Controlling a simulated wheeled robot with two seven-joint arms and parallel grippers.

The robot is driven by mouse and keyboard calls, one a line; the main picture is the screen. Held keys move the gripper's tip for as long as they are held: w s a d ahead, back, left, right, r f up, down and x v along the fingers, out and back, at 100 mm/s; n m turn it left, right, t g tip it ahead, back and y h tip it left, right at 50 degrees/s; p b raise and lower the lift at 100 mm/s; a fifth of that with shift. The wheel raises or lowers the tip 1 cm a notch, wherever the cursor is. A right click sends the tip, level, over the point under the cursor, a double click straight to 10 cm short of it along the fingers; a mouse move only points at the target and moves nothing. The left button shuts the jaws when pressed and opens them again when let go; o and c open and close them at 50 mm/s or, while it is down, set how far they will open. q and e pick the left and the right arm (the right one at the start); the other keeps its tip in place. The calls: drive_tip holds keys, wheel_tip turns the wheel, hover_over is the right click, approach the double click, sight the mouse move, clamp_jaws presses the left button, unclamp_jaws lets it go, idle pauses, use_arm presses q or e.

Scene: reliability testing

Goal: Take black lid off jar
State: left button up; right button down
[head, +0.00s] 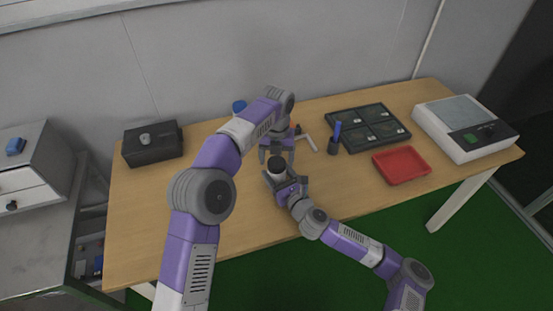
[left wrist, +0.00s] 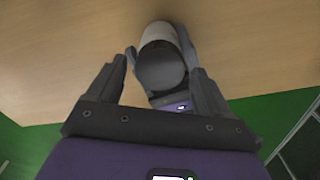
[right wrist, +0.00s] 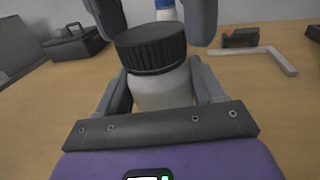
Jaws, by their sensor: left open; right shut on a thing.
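The jar (head: 276,174) is white with a black lid (head: 276,163) on top, and stands upright on the wooden table. In the right wrist view the ribbed black lid (right wrist: 151,47) sits on the pale jar body (right wrist: 162,90). My right gripper (head: 278,182) is shut on the jar body, one finger on each side. My left gripper (head: 277,152) is open above and just behind the jar. In the left wrist view the lid (left wrist: 161,66) shows between the open left fingers (left wrist: 158,62), with a gap on each side. The left fingertips also show beside the lid in the right wrist view.
Behind the jar are a blue-capped bottle (head: 239,106) and a white L-shaped piece (head: 308,142). To the right are a black sectioned tray (head: 352,118), a red tray (head: 402,165) and a white device (head: 465,125). A dark box (head: 152,150) stands at the back left.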

use_arm(q)
drive_tip(key=shift+f, duration=0.55)
